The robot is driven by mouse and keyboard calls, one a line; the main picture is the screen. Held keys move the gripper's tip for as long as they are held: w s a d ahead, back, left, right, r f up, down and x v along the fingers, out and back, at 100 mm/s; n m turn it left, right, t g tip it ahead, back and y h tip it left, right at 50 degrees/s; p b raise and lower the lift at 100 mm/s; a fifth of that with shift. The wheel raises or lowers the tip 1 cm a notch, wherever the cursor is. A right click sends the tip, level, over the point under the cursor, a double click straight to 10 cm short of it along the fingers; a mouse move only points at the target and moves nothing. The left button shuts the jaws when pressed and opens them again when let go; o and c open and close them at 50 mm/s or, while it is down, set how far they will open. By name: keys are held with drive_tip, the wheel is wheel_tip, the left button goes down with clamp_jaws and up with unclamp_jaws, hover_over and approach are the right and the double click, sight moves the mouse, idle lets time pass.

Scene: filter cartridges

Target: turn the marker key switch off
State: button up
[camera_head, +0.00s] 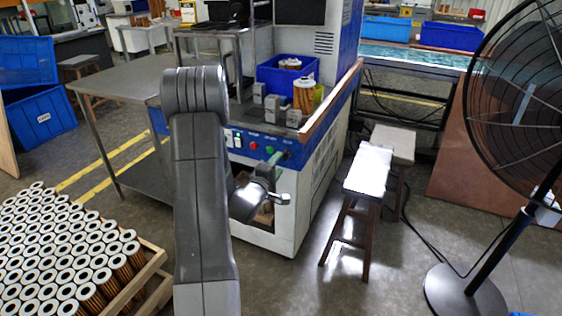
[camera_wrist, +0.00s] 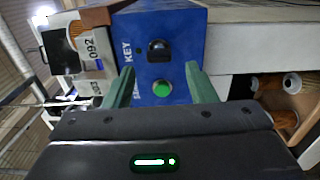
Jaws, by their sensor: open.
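The marker's key switch (camera_wrist: 158,50) is a black knob on a blue panel (camera_wrist: 180,25), with lettering reading "KEY" beside it. A green round button (camera_wrist: 162,89) sits just below it in the wrist view. My gripper (camera_wrist: 159,68) is open, its two green fingers apart on either side of the button, with the switch between and beyond their tips. Nothing is held. In the head view my gripper (camera_head: 275,158) is close to the machine's blue front panel (camera_head: 240,140); the switch cannot be made out there. Whether the fingers touch the panel is unclear.
The machine (camera_head: 315,170) carries a blue bin (camera_head: 275,78) and cartridges (camera_head: 304,95) on top. Stools (camera_head: 368,170) and a large fan (camera_head: 530,90) stand to the right. Many cartridges fill a wooden tray (camera_head: 145,280) at lower left. Floor shows between machine and fan.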

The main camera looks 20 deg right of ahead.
sight(284, 159)
drive_tip(key=v, duration=1)
drive_tip(key=x, duration=1.4)
drive_tip(key=shift+a, duration=0.1)
drive_tip(key=v, duration=1.4)
drive_tip(key=w+d+m+b, duration=0.3)
drive_tip(key=m+b, duration=0.2)
drive_tip(key=m, duration=0.1)
drive_tip(key=w+d+m+b, duration=0.2)
drive_tip(key=d+m+b, duration=0.2)
drive_tip(key=m+b, duration=0.1)
drive_tip(key=w+d+m+b, duration=0.3)
drive_tip(key=d+m+b, duration=0.1)
drive_tip(key=m, duration=0.3)
drive_tip(key=shift+w+r+b, duration=0.15)
drive_tip(key=shift+w+b, duration=0.15)
drive_tip(key=shift+b, duration=0.1)
